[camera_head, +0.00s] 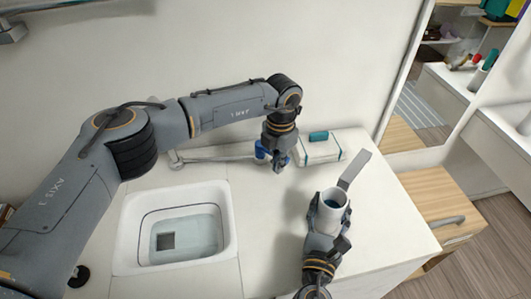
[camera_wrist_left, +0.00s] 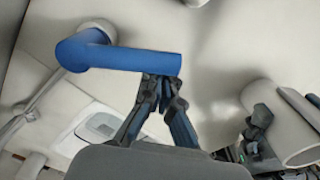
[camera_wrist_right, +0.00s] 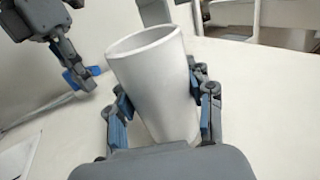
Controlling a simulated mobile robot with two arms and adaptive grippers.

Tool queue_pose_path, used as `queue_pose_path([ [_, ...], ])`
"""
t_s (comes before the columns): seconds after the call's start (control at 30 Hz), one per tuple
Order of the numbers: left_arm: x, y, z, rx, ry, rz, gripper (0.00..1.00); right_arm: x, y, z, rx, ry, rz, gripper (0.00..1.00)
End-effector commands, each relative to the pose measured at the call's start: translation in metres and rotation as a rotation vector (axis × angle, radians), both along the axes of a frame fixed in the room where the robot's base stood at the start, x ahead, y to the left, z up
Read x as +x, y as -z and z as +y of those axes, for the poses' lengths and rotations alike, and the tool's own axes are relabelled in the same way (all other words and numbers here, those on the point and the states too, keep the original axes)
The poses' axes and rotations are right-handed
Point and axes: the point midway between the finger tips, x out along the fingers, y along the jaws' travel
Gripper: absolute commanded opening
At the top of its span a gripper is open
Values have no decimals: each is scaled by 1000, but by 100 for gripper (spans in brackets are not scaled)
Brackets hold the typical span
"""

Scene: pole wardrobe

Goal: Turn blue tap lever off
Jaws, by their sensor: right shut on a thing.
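The blue tap lever (camera_head: 261,149) sticks out from the end of the pale tap pipe (camera_head: 215,158) behind the sink. In the left wrist view the lever (camera_wrist_left: 125,58) lies sideways, joined to a white fitting at its left end. My left gripper (camera_head: 278,166) is beside the lever. Its fingertips (camera_wrist_left: 162,80) are close together at the lever's free right end; whether they touch is unclear. My right gripper (camera_wrist_right: 165,100) is shut on a white cup (camera_wrist_right: 157,80), with one finger on each side. The cup (camera_head: 332,212) is held upright at the counter's right part.
A white sink basin (camera_head: 228,225) is set in the counter on the left. A white box (camera_head: 322,152) with a teal item on top stands right of the lever. A wooden drawer unit (camera_head: 440,200) stands beyond the counter's right edge. The counter between sink and cup is clear.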

Motion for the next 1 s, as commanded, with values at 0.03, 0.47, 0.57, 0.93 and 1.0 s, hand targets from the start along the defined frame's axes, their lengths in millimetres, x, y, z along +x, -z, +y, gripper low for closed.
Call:
queue_pose_path([
  [0.03, 1, -3, -3, -9, 3, -7, 0, -1, 3, 1, 2, -3, 7, 0],
  [0.47, -9, -4, 5, -9, 2, -5, 0, -1, -2, 1, 3, -3, 12, 0],
  [0.57, -8, -10, 5, -8, 2, -6, 0, -1, -6, 1, 2, -3, 10, 0],
  [0.93, -8, -50, 6, -7, 1, -5, 0, -1, -26, 1, 2, -2, 5, 0],
  [1.0, -9, -58, 6, -7, 1, -5, 0, -1, -29, 1, 2, -2, 5, 0],
])
